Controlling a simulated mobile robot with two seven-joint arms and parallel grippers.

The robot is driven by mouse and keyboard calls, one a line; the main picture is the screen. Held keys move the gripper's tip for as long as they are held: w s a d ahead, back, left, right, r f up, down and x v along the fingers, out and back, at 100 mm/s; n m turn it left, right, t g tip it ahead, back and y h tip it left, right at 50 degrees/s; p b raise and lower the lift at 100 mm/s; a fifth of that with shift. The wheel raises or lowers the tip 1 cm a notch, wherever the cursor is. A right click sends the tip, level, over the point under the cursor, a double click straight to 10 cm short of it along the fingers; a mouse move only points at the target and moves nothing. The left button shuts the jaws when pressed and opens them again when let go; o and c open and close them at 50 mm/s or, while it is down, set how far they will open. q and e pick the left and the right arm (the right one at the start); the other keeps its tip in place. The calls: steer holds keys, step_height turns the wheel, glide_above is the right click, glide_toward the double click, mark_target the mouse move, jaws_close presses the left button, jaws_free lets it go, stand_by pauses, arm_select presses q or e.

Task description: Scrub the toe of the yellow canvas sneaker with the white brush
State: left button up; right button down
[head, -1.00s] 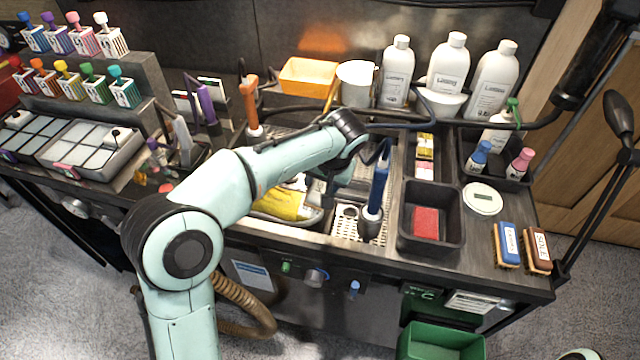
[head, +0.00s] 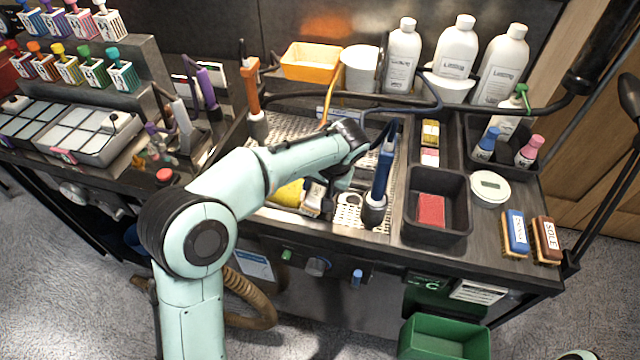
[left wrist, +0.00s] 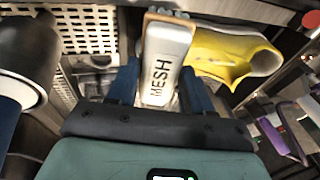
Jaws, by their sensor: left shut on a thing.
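The white brush, labelled MESH, stands in the middle of the left wrist view (left wrist: 165,62), between the fingers of my left gripper (left wrist: 158,90), which is shut on it. In the head view the brush (head: 314,198) shows in part below the gripper (head: 326,184). The yellow canvas sneaker (left wrist: 232,55) lies right beside the brush in the left wrist view. In the head view only a yellow part of the sneaker (head: 289,193) shows, as my left arm covers much of it. The toe end is near the brush; I cannot tell whether the bristles touch it. My right gripper is not in view.
A blue-handled tool in a round holder (head: 376,205) stands just right of the gripper. A black tray (head: 410,233) with a red block is further right. Blue and brown brushes (head: 515,232) lie at the right edge. White bottles (head: 403,60) stand at the back.

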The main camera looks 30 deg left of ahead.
arm_select(q)
steer(key=shift+a+f+b, duration=0.15)
steer(key=shift+f+b, duration=0.2)
steer(key=shift+f, duration=0.1)
stand_by(0.5)
